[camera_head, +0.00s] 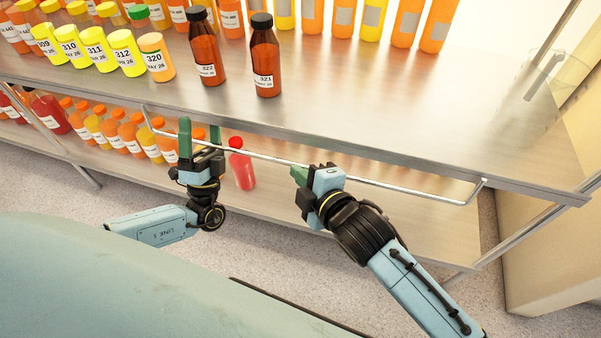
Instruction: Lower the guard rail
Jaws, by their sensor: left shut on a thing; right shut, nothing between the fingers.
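The guard rail (390,187) is a thin metal bar along the front of the upper shelf, with bent ends at left and right. It hangs a little below the shelf's front edge. My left gripper (200,132) is at the rail's left part, green fingers pointing up across it, and is shut on the rail; the exact contact is hard to see. My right gripper (297,174) is shut and empty, its green fingertips close to the middle of the rail. I cannot tell whether they touch it.
Two dark brown bottles, 322 (207,50) and 321 (265,58), stand near the front of the upper shelf (400,110). Yellow and orange bottles stand around them. On the lower shelf (345,205), a red bottle (242,170) stands near the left gripper. The upper shelf's right side is mostly bare.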

